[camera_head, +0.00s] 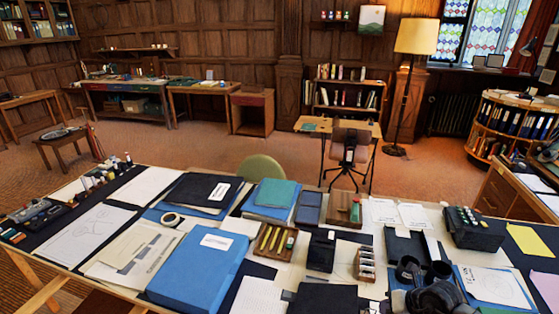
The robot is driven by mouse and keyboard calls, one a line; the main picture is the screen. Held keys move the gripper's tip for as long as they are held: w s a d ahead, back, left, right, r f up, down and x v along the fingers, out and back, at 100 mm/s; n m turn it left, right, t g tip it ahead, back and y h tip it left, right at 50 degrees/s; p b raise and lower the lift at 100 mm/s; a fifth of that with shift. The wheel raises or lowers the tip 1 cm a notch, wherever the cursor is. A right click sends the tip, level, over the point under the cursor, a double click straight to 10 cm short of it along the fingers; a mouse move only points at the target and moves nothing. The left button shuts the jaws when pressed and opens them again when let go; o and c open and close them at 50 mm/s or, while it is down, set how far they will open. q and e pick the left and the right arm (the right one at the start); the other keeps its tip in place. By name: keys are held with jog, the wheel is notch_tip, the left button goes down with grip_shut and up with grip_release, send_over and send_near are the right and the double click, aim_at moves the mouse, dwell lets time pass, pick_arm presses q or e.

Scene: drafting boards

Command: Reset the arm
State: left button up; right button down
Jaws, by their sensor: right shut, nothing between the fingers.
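My right gripper (424,277) is at the bottom edge, right of centre, dark grey and partly cut off by the frame. It is shut with nothing seen in it. My left gripper does not show.
A large blue folder (199,268), a wooden tray with yellow items (275,241), a black device (321,251) and a dark box with buttons (474,228) crowd the table. A chair (350,150) and floor lamp (412,70) stand behind. Open carpet (220,143) lies beyond.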

jog(key=w+a+r+m+t+y, duration=0.1)
jog(key=w+a+r+t+y, duration=0.2)
jog(key=r, duration=0.4)
jog(key=w+a+r+m+t+y, duration=0.1)
jog(key=w+a+r+t+y, duration=0.15)
jog(key=r+t, duration=0.35)
jog(key=s+d+r+m+t+h, duration=0.1)
jog(key=d+r+m+t+h, duration=0.1)
jog(key=r+m+t+h, duration=0.5)
jog(key=s+d+r+m+t+h, duration=0.15)
jog(key=r+m+h, duration=0.35)
jog(key=r+m, duration=0.5)
jog(key=s+a+f+m+g+y, duration=0.1)
jog(key=s+a+f+m+g, duration=0.4)
jog(key=s+f, duration=0.8)
jog(key=s+f+m+g, duration=0.4)
jog(key=s+f+g, duration=0.4)
jog(key=s+f, duration=0.55)
jog(key=s+a+f+m+g+y, duration=0.1)
jog(key=s+a+f+m+g, duration=0.4)
jog(key=s+f, duration=0.8)
notch_tip(320, 180, up, 31)
jog(key=s+d+g+p, duration=0.1)
jog(key=s+d+p, duration=0.1)
jog(key=p, duration=2.7)
jog(key=shift+r+n, duration=0.15)
jog(key=shift+n, duration=0.15)
jog(key=shift+d, duration=0.1)
